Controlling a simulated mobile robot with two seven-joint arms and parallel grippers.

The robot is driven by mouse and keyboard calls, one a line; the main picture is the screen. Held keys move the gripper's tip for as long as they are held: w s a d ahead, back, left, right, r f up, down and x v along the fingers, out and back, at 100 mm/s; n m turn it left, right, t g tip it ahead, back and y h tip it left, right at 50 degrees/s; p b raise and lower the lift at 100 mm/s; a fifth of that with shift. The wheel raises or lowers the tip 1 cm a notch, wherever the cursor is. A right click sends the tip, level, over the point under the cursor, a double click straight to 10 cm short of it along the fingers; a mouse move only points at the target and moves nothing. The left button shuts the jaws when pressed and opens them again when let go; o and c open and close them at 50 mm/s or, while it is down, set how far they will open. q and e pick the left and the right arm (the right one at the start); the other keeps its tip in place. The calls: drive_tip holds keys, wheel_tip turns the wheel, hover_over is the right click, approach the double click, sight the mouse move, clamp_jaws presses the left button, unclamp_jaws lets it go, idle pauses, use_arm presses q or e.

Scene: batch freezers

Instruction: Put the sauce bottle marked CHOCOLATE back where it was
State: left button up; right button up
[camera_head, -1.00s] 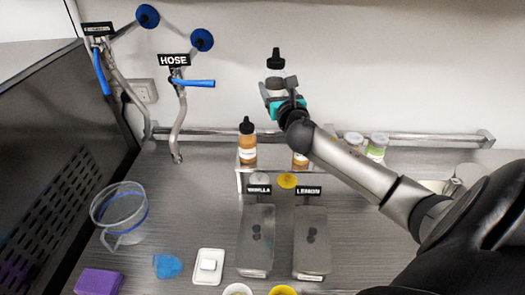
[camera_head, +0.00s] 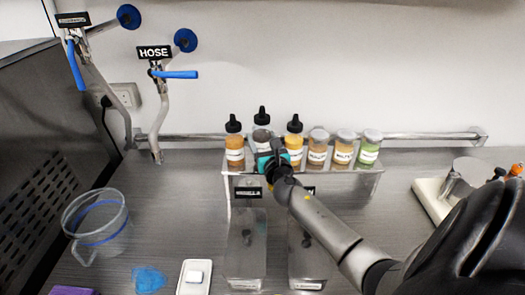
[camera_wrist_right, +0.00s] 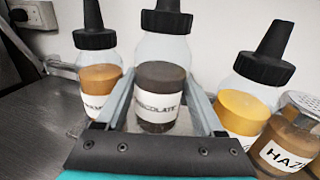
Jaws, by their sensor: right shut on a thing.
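The sauce bottle marked CHOCOLATE (camera_wrist_right: 158,85) has dark brown sauce and a black nozzle cap. In the right wrist view it stands upright between the fingers of my right gripper (camera_wrist_right: 165,108), which is shut on it. In the head view the bottle (camera_head: 262,130) is in the row on the rack (camera_head: 230,172), between two other sauce bottles, partly hidden by my right gripper (camera_head: 268,158). I cannot tell whether its base touches the shelf. My left gripper is not in view.
A caramel-coloured bottle (camera_head: 235,147) stands left of it and a yellow one (camera_head: 294,140) right. Several topping jars (camera_head: 343,147) continue the row rightwards. A clear jug (camera_head: 97,225) and a white dish (camera_head: 194,278) are on the counter. Two lidded metal tubs stand below the rack.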

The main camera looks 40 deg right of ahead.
drive_tip(key=shift+f+b, duration=0.5)
drive_tip(key=shift+f, duration=0.55)
drive_tip(key=shift+f, duration=0.15)
drive_tip(key=o, duration=1.3)
drive_tip(key=shift+s, duration=0.15)
drive_tip(key=v, duration=1.2)
drive_tip(key=shift+p, duration=0.3)
drive_tip(key=shift+r, duration=0.25)
